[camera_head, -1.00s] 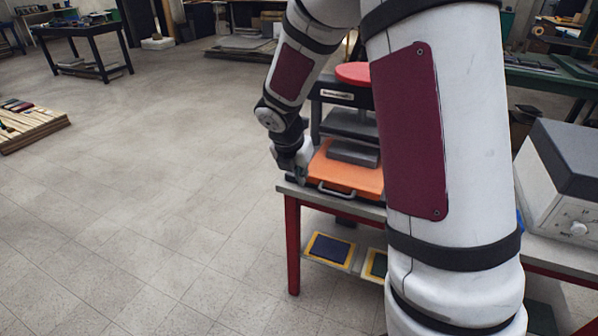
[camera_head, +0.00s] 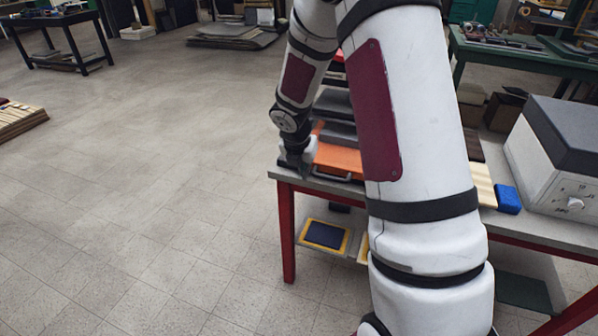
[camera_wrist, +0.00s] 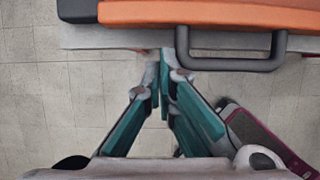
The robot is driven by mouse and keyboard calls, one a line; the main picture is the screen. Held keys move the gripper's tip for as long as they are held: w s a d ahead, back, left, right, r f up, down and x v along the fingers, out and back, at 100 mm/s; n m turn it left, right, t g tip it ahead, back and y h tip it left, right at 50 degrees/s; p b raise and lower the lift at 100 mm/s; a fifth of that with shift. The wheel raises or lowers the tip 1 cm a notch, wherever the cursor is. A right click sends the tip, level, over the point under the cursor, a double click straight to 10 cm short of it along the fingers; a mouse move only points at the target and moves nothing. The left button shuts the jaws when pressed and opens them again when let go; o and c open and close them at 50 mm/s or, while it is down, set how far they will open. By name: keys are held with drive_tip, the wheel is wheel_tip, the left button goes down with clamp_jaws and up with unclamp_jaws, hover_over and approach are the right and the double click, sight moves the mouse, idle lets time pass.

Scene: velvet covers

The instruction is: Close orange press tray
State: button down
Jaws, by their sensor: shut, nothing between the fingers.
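The press (camera_head: 337,105) stands on the table, with its orange tray (camera_head: 338,158) low at its front. My arm hides much of the press's right side. A dark bar handle (camera_head: 333,177) is on the tray's front. In the wrist view the orange tray (camera_wrist: 215,14) lies along the top and its handle (camera_wrist: 230,64) juts out past the table edge. My gripper (camera_wrist: 165,75) is shut and empty, its fingertips just left of the handle's left end. Whether they touch it I cannot tell. In the head view my gripper (camera_head: 298,172) is at the tray's front left corner.
The grey-topped table (camera_head: 330,188) has red legs. A blue block (camera_head: 508,199) and a white box with a dark lid (camera_head: 565,165) stand on its right. A yellow-framed panel (camera_head: 325,235) lies on the lower shelf.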

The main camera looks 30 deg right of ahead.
drive_tip(key=shift+w+d, duration=0.45)
drive_tip(key=shift+d, duration=0.1)
drive_tip(key=shift+w+d+p, duration=0.75)
drive_tip(key=shift+d, duration=0.2)
drive_tip(key=shift+w+d+p, duration=0.7)
drive_tip(key=shift+d, duration=0.2)
